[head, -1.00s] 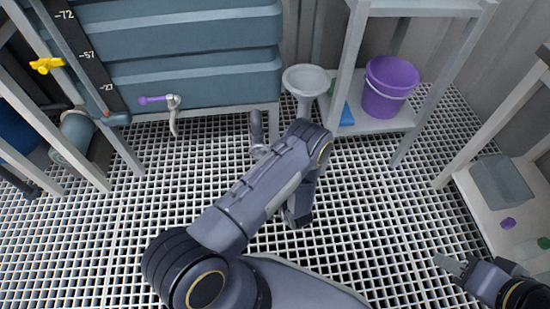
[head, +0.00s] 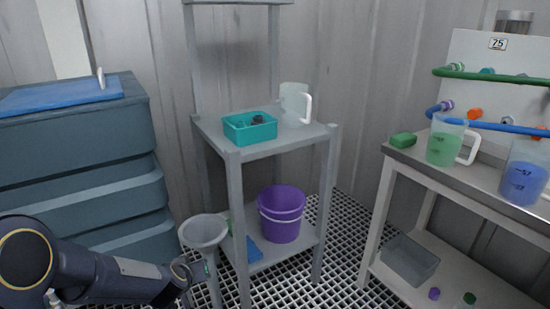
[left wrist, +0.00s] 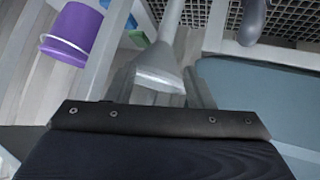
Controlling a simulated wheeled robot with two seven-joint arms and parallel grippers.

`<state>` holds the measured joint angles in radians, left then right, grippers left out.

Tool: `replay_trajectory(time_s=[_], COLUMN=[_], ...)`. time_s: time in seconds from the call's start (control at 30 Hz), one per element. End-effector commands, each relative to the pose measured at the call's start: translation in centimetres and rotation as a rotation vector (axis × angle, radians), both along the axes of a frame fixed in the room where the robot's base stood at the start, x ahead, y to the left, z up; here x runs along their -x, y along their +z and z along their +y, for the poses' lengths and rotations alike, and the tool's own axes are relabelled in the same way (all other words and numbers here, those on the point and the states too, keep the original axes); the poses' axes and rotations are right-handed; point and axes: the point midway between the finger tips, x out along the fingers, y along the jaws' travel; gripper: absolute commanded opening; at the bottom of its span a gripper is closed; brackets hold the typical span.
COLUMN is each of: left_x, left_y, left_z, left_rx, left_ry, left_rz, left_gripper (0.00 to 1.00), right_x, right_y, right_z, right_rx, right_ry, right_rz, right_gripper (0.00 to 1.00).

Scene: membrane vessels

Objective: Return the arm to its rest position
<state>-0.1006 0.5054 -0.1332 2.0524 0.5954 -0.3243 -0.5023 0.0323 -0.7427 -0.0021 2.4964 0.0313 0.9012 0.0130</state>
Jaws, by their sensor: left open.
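My left arm (head: 95,277) reaches in from the lower left of the head view. I cannot tell the exact gap between gripper and funnel. My right gripper is out of view.
A grey shelf rack (head: 283,143) holds a teal bin (head: 250,129), a white jug (head: 294,104) and, below, a purple bucket (head: 282,213). A bench (head: 470,181) with green and blue measuring jugs stands at right.

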Motion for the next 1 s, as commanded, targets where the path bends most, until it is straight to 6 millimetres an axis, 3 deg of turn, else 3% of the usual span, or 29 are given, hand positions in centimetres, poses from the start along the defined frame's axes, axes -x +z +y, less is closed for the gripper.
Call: replay_trajectory(time_s=[0.03,0.1,0.2,0.33,0.5,0.7,0.9,0.93,1.0], left_x=[1.3,3.7,7.8,14.1,21.2,27.1,31.8,31.5,31.4], left_y=[2.8,5.7,9.1,12.0,13.0,12.5,11.6,13.3,14.9], left_z=[-0.1,-0.6,-1.2,-1.7,-1.8,-1.5,-1.0,-1.1,-1.1], left_rx=[0.057,0.129,0.205,0.257,0.264,0.241,0.207,0.21,0.211], left_ry=[-0.028,-0.074,-0.143,-0.218,-0.265,-0.267,-0.241,-0.245,-0.245], left_rz=[-0.012,-0.004,0.018,0.069,0.151,0.234,0.308,0.309,0.31], left_gripper=[0.48,0.48,0.48,0.48,0.48,0.48,0.48,0.48,0.48], right_x=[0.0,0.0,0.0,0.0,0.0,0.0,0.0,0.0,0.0], right_y=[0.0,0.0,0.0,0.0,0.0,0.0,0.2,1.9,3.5], right_z=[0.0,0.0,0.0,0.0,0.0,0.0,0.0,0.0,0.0], right_rx=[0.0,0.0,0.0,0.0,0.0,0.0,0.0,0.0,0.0], right_ry=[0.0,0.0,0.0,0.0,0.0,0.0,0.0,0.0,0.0], right_rz=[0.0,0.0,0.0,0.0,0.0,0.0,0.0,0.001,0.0], right_gripper=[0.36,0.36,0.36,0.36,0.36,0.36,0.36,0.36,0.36])
